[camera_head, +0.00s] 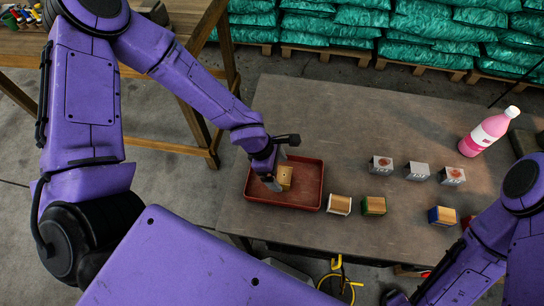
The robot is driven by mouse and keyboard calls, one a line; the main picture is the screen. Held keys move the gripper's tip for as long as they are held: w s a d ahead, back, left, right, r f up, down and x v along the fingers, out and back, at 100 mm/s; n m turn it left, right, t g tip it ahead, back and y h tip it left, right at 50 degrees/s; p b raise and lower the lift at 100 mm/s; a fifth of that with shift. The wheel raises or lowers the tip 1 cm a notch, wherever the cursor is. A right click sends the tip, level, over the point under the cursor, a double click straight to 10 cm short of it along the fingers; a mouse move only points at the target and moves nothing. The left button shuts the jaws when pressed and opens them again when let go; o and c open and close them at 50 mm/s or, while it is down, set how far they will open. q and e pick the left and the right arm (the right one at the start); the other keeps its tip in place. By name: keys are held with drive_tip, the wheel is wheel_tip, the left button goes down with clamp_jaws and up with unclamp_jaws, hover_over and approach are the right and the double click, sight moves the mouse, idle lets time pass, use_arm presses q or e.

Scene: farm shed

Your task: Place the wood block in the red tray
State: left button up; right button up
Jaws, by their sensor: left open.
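The red tray (254,194) lies on the left part of the grey table. A wood block (285,174) with a light wood face is inside the tray, near its middle. My left gripper (276,171) reaches down over the tray with its fingers open beside the block. I cannot tell whether a finger touches the block. Part of the block's left side is hidden by the gripper. My right arm comes in at the lower right, and its fingers are out of view.
Several blocks stand right of the tray: white-and-wood (339,205), green-and-wood (374,206), blue-and-wood (442,216). The table's (330,115) back middle is clear. A wooden bench (170,70) stands at the left.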

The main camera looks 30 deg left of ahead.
use_arm(q)
drive_tip(key=p+v, duration=0.2)
drive_tip(key=v, duration=0.7)
use_arm(e)
wheel_tip(320, 180, up, 4)
drive_tip(key=shift+f, duration=0.2)
